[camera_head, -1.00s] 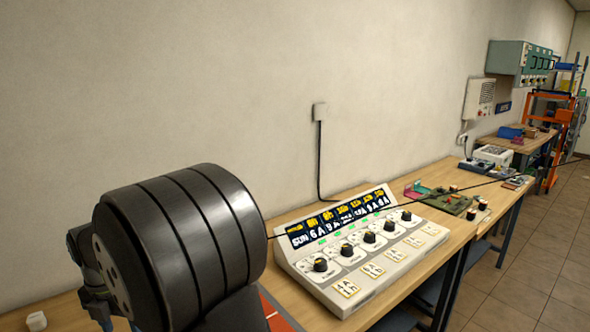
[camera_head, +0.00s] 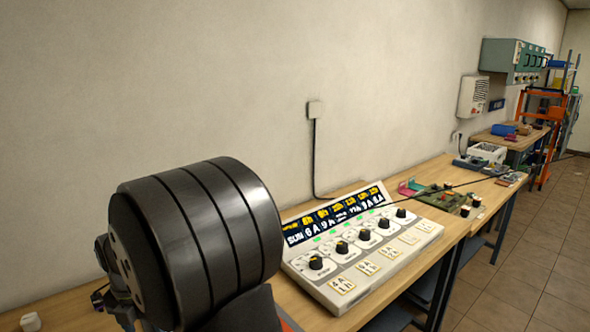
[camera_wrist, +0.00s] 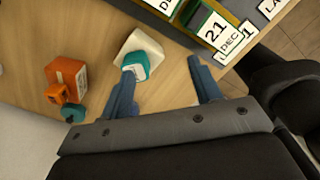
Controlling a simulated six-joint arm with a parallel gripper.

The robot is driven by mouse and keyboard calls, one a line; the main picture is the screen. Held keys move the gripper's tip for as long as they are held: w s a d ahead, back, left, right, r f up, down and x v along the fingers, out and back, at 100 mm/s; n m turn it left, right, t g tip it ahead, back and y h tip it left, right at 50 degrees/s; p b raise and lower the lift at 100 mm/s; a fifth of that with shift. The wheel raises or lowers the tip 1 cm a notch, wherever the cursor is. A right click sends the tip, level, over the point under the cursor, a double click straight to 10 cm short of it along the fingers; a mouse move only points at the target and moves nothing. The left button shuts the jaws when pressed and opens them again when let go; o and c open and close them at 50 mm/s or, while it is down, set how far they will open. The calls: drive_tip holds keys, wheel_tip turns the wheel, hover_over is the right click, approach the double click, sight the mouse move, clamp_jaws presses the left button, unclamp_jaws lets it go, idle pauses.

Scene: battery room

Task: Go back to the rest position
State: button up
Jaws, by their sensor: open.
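My gripper (camera_wrist: 165,86) shows in the wrist view with its two blue fingers spread and nothing between them but bare table. A white block with a teal part (camera_wrist: 142,55) lies beside the left finger, very close to its tip; I cannot tell whether they touch. In the head view my thick black arm link fills the lower left and my fingers cannot be made out. No marked rest position shows in either view.
A white control panel with black knobs (camera_head: 362,252) stands on the wooden bench (camera_head: 440,250). An orange box (camera_wrist: 67,76) and a small orange-and-teal item (camera_wrist: 66,101) lie left of my fingers. Date cards (camera_wrist: 217,28) are at the upper right. The wall (camera_head: 200,80) is close behind.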

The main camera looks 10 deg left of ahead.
drive_tip(key=w+d+r, duration=0.3)
drive_tip(key=d+r, duration=0.1)
drive_tip(key=d, duration=0.2)
drive_tip(key=w+a+f+m, duration=0.1)
drive_tip(key=w+a+m, duration=0.2)
drive_tip(key=a, duration=0.1)
drive_tip(key=w+a+f+m, duration=0.2)
drive_tip(key=w+a+m, duration=0.1)
drive_tip(key=w+a, duration=0.1)
drive_tip(key=w+a+f+m, duration=0.2)
drive_tip(key=w+a+m, duration=0.1)
drive_tip(key=a, duration=0.2)
drive_tip(key=shift+w+a+f+m, duration=0.15)
drive_tip(key=shift+w+a+m, duration=0.1)
drive_tip(key=shift+a+m, duration=0.05)
drive_tip(key=shift+s+a+f, duration=0.5)
drive_tip(key=shift+a+f, duration=0.35)
drive_tip(key=shift+a, duration=0.5)
drive_tip(key=shift+s+a+f, duration=0.45)
drive_tip(key=shift+a+f, duration=0.4)
drive_tip(key=shift+a, duration=0.45)
drive_tip(key=shift+s+a+f, duration=0.5)
drive_tip(key=shift+a+f, duration=0.35)
drive_tip(key=shift+a, duration=0.5)
